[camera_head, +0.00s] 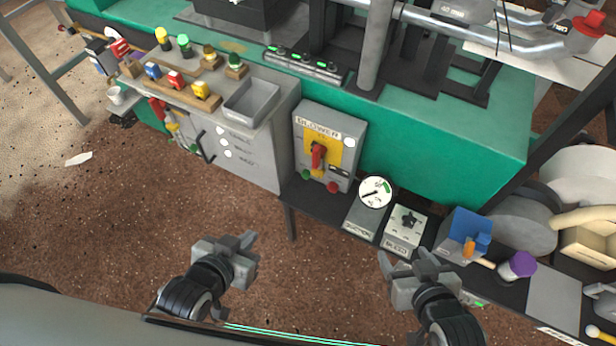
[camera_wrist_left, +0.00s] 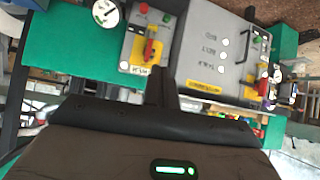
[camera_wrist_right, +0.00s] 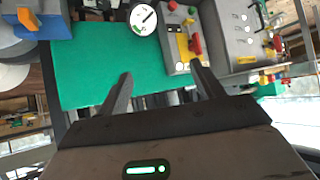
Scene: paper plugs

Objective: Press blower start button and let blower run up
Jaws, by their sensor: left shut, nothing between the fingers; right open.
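The grey blower box (camera_head: 328,125) has a "BLOWER" label, a yellow plate and a red rotary handle (camera_head: 317,157). A green button (camera_head: 306,174) and a red button (camera_head: 333,187) sit along its lower edge; a pale lamp (camera_head: 350,142) is at upper right. The box (camera_wrist_left: 137,42) also shows in the left wrist view, and in the right wrist view (camera_wrist_right: 183,40). My left gripper (camera_head: 248,248) is shut and empty, below and left of the box, apart from it. My right gripper (camera_head: 405,258) is open and empty, below the bleed box.
A round suction gauge (camera_head: 375,192) and a bleed box (camera_head: 405,226) stand right of the blower box. A grey cabinet (camera_head: 250,160) with switches and an open tray (camera_head: 252,101) stands left. Blue and purple-topped items crowd the right shelf. Brown floor (camera_head: 120,220) is open in front.

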